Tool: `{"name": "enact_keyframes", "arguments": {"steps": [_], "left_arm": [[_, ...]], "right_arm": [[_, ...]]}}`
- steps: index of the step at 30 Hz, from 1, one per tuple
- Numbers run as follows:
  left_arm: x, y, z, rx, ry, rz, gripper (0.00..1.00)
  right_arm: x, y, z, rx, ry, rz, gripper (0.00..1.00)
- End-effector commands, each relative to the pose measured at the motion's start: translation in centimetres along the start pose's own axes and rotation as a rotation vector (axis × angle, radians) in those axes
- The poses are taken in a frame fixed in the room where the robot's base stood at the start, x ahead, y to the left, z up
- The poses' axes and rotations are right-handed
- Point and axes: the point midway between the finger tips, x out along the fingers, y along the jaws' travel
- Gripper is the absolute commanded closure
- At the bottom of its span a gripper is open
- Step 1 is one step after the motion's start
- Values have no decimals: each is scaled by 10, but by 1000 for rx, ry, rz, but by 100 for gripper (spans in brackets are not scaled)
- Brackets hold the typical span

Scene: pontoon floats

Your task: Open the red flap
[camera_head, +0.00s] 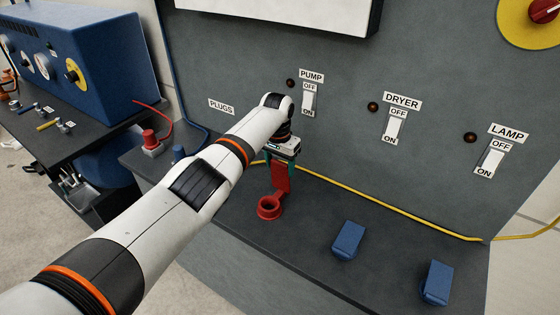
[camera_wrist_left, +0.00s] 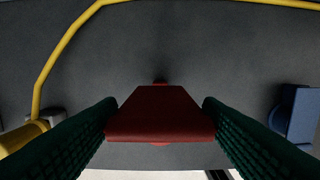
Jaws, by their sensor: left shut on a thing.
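The red flap (camera_head: 281,178) stands up from the dark ledge, raised at the back of its red ring-shaped socket (camera_head: 269,207), whose round opening is uncovered. My left gripper (camera_head: 280,168) comes down on the flap from above, with its green fingertips on either side of it. In the left wrist view the flap (camera_wrist_left: 160,114) fills the gap between the two green fingers (camera_wrist_left: 160,120), which are shut on it. The flap's hinge is hard to make out. My right gripper is not in view.
Two blue flaps (camera_head: 348,240) (camera_head: 437,283) sit on the ledge to the right. A yellow cable (camera_head: 390,207) runs along the panel's foot. PUMP (camera_head: 309,97), DRYER (camera_head: 394,124) and LAMP (camera_head: 490,158) switches are on the panel. A red plug (camera_head: 150,140) stands at the ledge's left end.

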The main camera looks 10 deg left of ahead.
Motion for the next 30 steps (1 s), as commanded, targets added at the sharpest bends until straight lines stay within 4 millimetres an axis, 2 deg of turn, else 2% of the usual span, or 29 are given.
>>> {"name": "enact_keyframes", "arguments": {"steps": [7,8,12,23,28,30], "left_arm": [[2,0,0,1,-1,0,80],[2,0,0,1,-1,0,36],[1,0,0,1,-1,0,17],[-6,0,1,0,-2,0,17],[-34,0,1,2,-5,1,17],[-48,0,2,1,-6,1,17]], "right_arm": [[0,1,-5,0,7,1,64],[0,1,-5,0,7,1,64],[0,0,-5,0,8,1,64],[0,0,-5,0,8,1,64],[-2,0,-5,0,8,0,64],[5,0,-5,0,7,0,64]]}}
